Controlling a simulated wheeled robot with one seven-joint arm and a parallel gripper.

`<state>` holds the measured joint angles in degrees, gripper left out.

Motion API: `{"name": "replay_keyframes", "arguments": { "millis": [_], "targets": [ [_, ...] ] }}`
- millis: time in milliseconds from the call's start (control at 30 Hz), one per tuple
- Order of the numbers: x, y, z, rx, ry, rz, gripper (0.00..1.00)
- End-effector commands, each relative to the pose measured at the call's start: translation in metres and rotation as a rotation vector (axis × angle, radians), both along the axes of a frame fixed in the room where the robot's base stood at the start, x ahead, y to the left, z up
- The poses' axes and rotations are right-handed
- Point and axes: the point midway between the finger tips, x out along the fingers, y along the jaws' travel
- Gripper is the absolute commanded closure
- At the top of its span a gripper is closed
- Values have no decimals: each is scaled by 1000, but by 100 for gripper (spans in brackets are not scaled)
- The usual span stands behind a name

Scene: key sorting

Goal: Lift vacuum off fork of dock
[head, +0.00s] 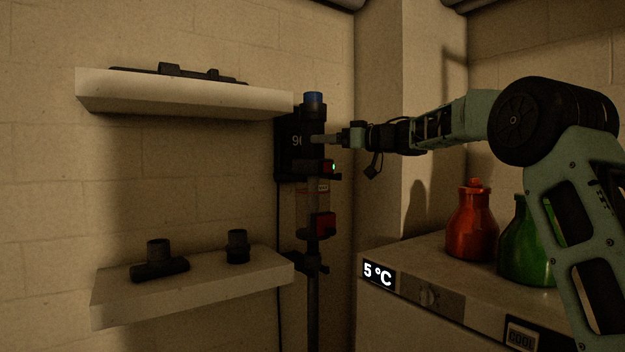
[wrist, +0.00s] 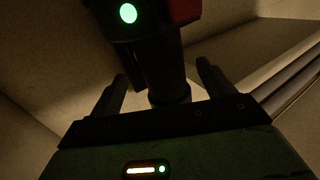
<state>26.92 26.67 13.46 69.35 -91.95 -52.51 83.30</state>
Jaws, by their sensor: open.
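The vacuum (head: 313,205) is a dark upright stick unit with a blue top, a clear bin and red parts. It hangs upright against the wall at the dock (head: 287,150), a black plate marked with a partly covered number. A green light shows on its body. My gripper (head: 320,139) reaches in from the right at the vacuum's upper part. In the wrist view my gripper (wrist: 160,75) is open, with a dark round part of the vacuum (wrist: 167,65) between its two fingers. Contact cannot be told. The fork is not clearly seen.
An upper shelf (head: 190,94) and a lower shelf (head: 200,287) with dark attachments stand left of the vacuum. At right, a cooler (head: 410,275) reading 5 °C carries a red flask (head: 472,226) and a green flask (head: 522,250). A wall corner lies behind my arm.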

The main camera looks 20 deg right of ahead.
Motion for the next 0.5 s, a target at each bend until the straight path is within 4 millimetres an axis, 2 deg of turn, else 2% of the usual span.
{"name": "replay_keyframes", "arguments": {
  "millis": [400, 500],
  "targets": [
    [37, 32, 3, 1, 1, 2, 19],
    [41, 35, 2, 0, 0, 0, 19]
  ]
}}
